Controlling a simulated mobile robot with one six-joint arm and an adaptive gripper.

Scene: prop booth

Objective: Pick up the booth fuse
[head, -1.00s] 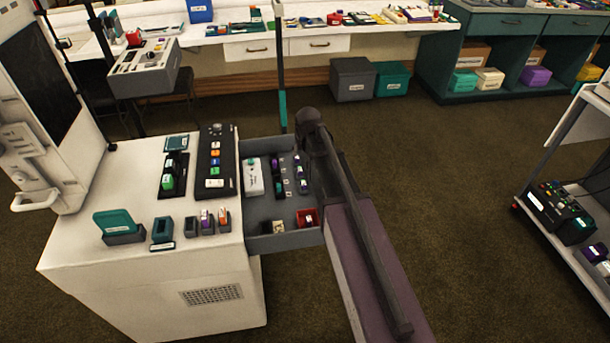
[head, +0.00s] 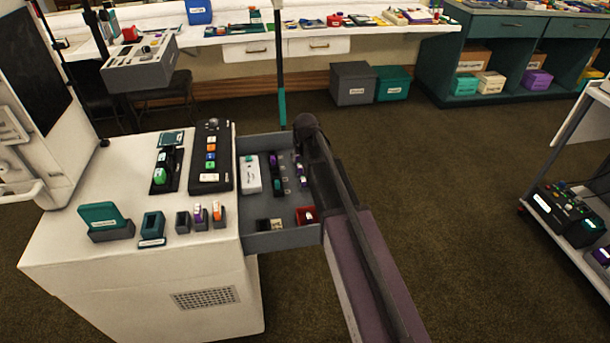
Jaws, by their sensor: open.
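No label reading booth fuse is legible, so I cannot tell which small part it is. Candidates lie in the open grey drawer (head: 282,243): small purple-, green- and white-marked pieces (head: 275,172) in a dark strip, and a small piece in a red tray (head: 306,216). Other small coloured pieces, one purple-marked (head: 199,214) and one orange-marked (head: 217,211), stand in dark holders on the white console top (head: 120,175). My arm reaches over the drawer's right side and hides part of it. My gripper's fingers do not show.
The console top also holds a black panel with coloured buttons (head: 211,165), a green block in a black holder (head: 160,178) and a teal card in a stand (head: 100,216). A thin upright post (head: 280,80) stands behind the drawer. A cart (head: 560,250) is at right; floor between is clear.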

